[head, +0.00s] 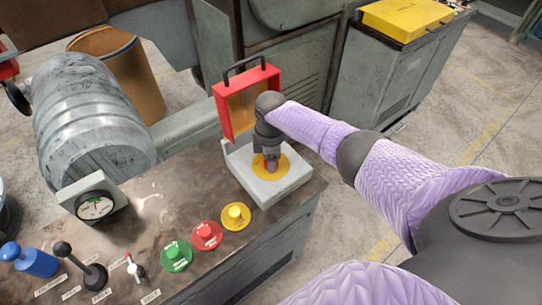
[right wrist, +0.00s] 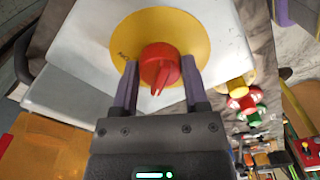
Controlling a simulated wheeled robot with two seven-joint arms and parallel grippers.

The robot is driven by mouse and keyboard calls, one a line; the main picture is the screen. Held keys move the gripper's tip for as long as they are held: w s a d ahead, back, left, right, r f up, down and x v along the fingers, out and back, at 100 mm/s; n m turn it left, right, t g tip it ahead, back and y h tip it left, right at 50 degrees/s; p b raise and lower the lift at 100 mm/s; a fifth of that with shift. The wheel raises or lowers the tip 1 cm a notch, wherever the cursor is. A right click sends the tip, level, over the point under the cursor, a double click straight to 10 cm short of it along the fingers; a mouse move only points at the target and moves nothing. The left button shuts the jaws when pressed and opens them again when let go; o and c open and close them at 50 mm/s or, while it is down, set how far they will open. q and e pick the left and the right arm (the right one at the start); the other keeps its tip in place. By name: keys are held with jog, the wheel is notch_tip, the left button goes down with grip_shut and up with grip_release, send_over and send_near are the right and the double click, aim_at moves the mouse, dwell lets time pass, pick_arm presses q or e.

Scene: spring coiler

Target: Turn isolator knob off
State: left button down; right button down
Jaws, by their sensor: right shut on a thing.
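The red isolator knob (head: 271,166) sits on a round yellow plate (head: 286,163) on top of a pale grey box (head: 290,187). My right gripper (head: 268,158) reaches down onto it and hides part of it. In the right wrist view the red knob (right wrist: 160,66) lies between the two fingers of my right gripper (right wrist: 159,78), which is shut on it. The knob's raised ridge points toward the gripper's palm there. A small dark mark on the plate's edge is too small to read. My left gripper is not in view.
A red-framed cover (head: 247,103) with an amber panel and black handle stands upright behind the box. Green (head: 176,256), red (head: 207,236) and yellow (head: 236,216) buttons line the bench's front. A dial gauge (head: 95,206) and levers stand left.

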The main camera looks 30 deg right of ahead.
jog(key=shift+n, duration=0.9)
jog(key=shift+c, duration=0.5)
grip_release()
jog(key=shift+r, duration=0.15)
notch_tip(320, 180, up, 9)
jog(key=p, duration=0.4)
jog(key=shift+r, duration=0.4)
